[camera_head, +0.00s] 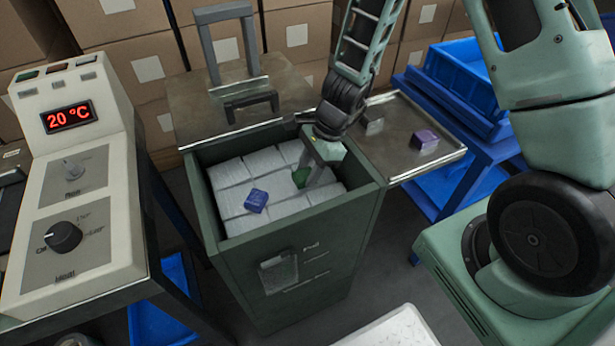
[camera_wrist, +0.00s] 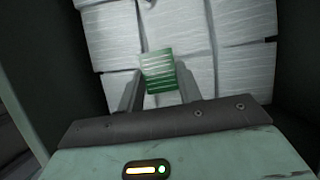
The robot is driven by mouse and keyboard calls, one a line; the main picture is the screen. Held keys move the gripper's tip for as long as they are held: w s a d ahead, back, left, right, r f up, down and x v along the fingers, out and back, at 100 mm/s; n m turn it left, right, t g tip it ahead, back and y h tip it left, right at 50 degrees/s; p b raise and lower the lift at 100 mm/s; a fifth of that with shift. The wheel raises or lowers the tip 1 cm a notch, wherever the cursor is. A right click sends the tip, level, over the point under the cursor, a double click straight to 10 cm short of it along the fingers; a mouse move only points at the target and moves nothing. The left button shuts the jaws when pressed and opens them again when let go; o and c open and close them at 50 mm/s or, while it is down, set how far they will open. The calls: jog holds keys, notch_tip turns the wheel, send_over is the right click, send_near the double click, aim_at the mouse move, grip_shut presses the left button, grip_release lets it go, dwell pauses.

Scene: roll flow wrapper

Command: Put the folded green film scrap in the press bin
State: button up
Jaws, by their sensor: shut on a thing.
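The folded green film scrap (camera_head: 301,177) is between the fingers of my gripper (camera_head: 316,176), inside the open top of the dark green press bin (camera_head: 290,224). The scrap also shows in the wrist view (camera_wrist: 158,72), striped green, with a finger on each side. My gripper (camera_wrist: 160,92) is shut on it. Below lie white wrapped blocks (camera_wrist: 235,60) that fill the bin's inside. I cannot tell whether the scrap touches them. A blue folded scrap (camera_head: 256,200) lies on the blocks, left of my gripper.
A metal tray (camera_head: 408,165) right of the bin holds a purple block (camera_head: 425,139) and a grey block (camera_head: 373,122). A control panel (camera_head: 75,190) reading 20 °C stands at left. Blue crates (camera_head: 465,75) are at back right. The bin's walls surround my gripper.

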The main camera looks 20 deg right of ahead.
jog(key=shift+f, duration=0.85)
jog(key=shift+f, duration=0.1)
jog(key=o, duration=1)
jog(key=shift+c, duration=0.2)
